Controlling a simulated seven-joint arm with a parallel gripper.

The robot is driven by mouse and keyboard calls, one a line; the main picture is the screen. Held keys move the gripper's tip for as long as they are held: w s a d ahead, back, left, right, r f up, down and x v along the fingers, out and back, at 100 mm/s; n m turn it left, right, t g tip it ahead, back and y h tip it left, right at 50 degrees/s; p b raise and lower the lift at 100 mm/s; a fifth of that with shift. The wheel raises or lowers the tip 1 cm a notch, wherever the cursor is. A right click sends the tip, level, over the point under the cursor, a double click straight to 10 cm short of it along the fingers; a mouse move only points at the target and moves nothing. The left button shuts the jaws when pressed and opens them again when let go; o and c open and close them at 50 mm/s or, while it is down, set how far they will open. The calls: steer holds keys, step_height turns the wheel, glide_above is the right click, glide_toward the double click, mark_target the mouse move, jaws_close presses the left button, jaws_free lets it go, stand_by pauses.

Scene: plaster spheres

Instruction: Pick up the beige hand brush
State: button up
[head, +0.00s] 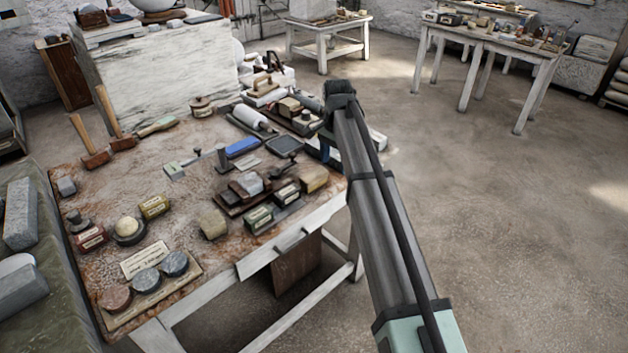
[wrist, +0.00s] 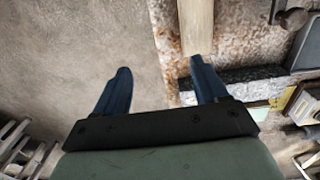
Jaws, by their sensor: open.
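A brush-like thing with a pale beige handle and a greenish head (head: 158,127) lies at the back of the workbench, right of two mallets. It looks most like the hand brush, but it is too small to be certain. My gripper (wrist: 160,68) shows two blue fingers spread apart with nothing between them in the wrist view. In the head view my arm reaches to the right edge of the bench, far right of the brush, and hides most of the gripper. I cannot make out the brush in the wrist view.
The workbench (head: 185,205) is crowded with tins, stones and trays. Two mallets (head: 96,158) stand at its back left. A white roller (head: 250,118) and a blue block (head: 242,146) lie between the brush and my arm. Open floor (head: 480,200) lies to the right.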

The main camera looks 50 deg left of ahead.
steer(key=s+a+r, duration=0.4)
steer(key=a+r, duration=0.1)
steer(key=r, duration=0.2)
glide_above(314, 174)
steer(key=f, duration=0.8)
steer(key=shift+s+d+f, duration=0.1)
steer(key=shift+s+f, duration=0.05)
steer(key=shift+s, duration=0.05)
steer(key=shift+w+f, duration=0.15)
steer(key=shift+f, duration=1.25)
steer(key=shift+w+f, duration=0.1)
steer(key=shift+f, duration=1.25)
steer(key=c, duration=1.1)
step_height(314, 174, up, 10)
steer(key=shift+r, duration=0.1)
